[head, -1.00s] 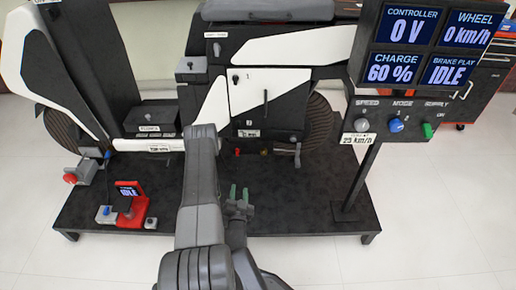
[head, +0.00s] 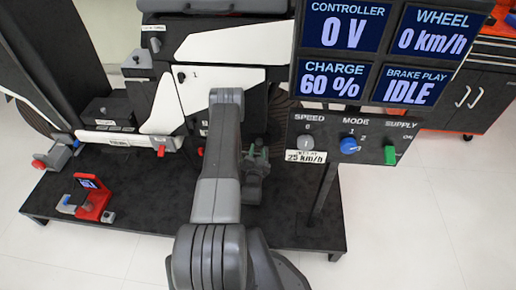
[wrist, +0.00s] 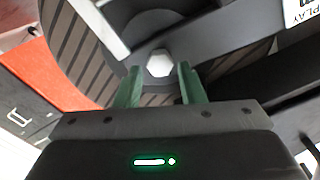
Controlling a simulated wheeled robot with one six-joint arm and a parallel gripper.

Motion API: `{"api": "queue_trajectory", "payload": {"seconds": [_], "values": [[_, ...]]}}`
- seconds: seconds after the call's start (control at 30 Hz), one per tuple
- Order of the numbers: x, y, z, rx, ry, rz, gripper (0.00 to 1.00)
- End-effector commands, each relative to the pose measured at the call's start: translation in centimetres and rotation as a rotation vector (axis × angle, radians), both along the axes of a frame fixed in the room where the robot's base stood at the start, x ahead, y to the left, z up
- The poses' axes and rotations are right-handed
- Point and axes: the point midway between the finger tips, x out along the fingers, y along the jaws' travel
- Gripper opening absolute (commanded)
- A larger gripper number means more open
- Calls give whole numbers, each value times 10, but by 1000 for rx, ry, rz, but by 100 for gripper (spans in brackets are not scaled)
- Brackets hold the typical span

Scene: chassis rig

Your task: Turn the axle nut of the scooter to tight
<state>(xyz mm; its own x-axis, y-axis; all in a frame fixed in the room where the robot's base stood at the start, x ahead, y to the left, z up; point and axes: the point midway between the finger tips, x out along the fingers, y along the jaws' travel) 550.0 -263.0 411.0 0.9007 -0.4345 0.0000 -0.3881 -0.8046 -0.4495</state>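The axle nut (wrist: 159,63) is a pale hexagonal nut at the wheel's hub in the wrist view. My gripper (wrist: 160,84) has two green fingers spread apart, one to each side below the nut in the picture. Nothing is between the fingers, and I cannot tell whether they touch the nut. In the head view my gripper (head: 257,153) is low at the scooter's wheel, left of the display post. The nut cannot be made out there. The white and black scooter (head: 225,85) stands behind my arm, which covers part of it.
The display panel (head: 385,55) reads 0 V, 0 km/h, 60 % and IDLE. Below it is a control box (head: 350,137) with knobs and a green switch. A red device (head: 93,198) stands on the dark platform (head: 150,205) at left.

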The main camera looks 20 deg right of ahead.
Motion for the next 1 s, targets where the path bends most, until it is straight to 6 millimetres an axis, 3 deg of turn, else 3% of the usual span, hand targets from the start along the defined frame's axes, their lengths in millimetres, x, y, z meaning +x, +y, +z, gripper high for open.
{"api": "queue_trajectory", "payload": {"seconds": [0.2,0.53,0.57,0.7,0.73,1.0], "values": [[21,-10,0,-1,-2,-1,36],[24,-12,0,-1,1,-1,36],[24,-12,0,-1,1,-1,34],[24,-12,0,0,0,-1,6],[24,-12,0,0,0,-1,4],[24,-12,-1,21,-10,-1,4]]}}
